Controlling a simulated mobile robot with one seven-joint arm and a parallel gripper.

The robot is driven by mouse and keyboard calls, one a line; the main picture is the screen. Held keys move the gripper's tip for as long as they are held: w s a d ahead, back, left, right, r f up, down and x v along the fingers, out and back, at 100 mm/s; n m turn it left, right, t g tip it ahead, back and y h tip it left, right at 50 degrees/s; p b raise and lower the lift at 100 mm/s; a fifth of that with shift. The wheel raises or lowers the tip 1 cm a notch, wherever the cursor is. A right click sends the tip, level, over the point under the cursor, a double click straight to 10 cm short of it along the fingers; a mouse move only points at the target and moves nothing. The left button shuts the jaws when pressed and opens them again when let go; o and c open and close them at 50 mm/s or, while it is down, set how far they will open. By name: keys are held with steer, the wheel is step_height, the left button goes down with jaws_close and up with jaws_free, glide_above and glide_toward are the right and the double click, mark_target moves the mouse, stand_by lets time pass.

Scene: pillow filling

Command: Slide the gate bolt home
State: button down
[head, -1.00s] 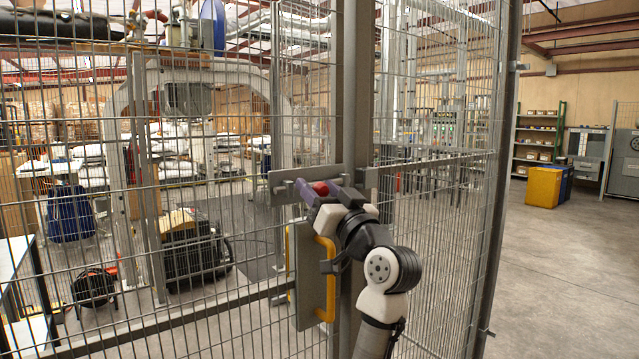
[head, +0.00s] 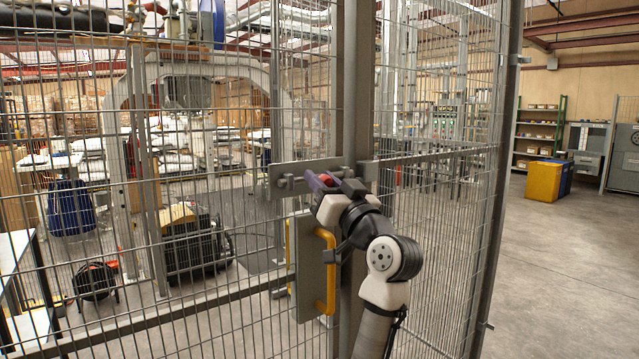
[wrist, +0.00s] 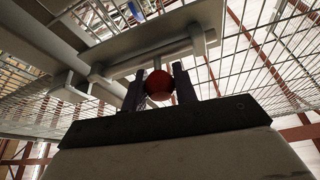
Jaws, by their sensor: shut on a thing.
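The gate bolt is a grey rod (head: 293,181) on a flat grey plate (head: 300,167) across the mesh gate. Its red ball knob (wrist: 158,85) sits between the two dark fingers of my gripper (wrist: 159,88), which is shut on it. In the head view my gripper (head: 325,183) reaches the bolt from below right and hides most of the knob. A grey keeper bracket (head: 368,171) is on the post just right of the plate. In the wrist view the rod (wrist: 150,60) runs across above the knob.
A grey panel with a yellow handle (head: 325,272) hangs on the gate just below the bolt, close to my arm. The upright post (head: 357,90) and side mesh fence (head: 440,210) stand close by. Open floor (head: 560,270) lies to the right, outside the fence.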

steer(key=w+d, duration=0.1)
steer(key=d, duration=0.1)
steer(key=w+d, duration=0.2)
steer(key=shift+d+r, duration=0.1)
steer(key=shift+d, duration=0.15)
steer(key=c, duration=1.1)
jaws_free()
steer(key=shift+w+d, duration=0.15)
steer(key=b+v, duration=0.4)
steer(key=v, duration=1)
steer(key=shift+b, duration=0.3)
